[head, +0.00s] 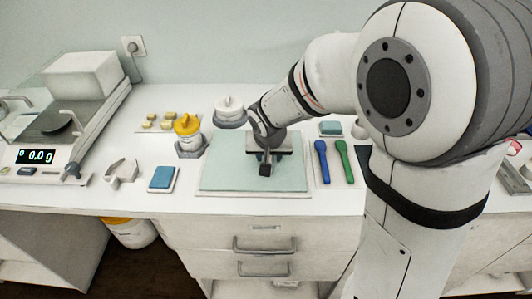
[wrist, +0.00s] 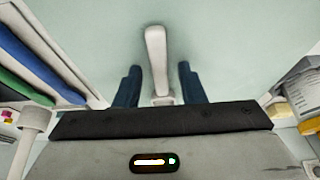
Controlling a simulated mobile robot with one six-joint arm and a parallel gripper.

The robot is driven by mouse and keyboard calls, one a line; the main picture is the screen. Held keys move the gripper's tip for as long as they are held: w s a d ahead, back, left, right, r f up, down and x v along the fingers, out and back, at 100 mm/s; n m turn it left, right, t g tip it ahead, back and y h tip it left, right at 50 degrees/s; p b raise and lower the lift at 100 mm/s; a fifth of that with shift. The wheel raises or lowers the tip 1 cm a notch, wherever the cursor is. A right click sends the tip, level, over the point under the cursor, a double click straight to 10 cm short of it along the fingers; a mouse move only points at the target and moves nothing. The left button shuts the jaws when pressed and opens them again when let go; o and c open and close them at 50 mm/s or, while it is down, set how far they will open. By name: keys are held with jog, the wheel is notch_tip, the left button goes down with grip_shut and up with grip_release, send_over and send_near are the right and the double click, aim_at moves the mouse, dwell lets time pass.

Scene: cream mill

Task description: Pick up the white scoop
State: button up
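The white scoop (wrist: 155,50) shows in the wrist view as a long, narrow white piece over the pale green mat (wrist: 215,40). In the head view I cannot make it out behind my gripper (head: 265,168), which is over the middle of the mat (head: 225,178). In the wrist view my gripper (wrist: 157,78) is open, with one dark blue finger on each side of the scoop. Gaps show between the scoop and both fingers. The scoop's near end is by the palm. I cannot tell how high the fingers are above the mat.
Blue (head: 321,155) and green (head: 343,158) scoops lie on a white tray right of the mat. A scale (head: 38,157) is far left.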

grip_shut()
dwell(0.3)
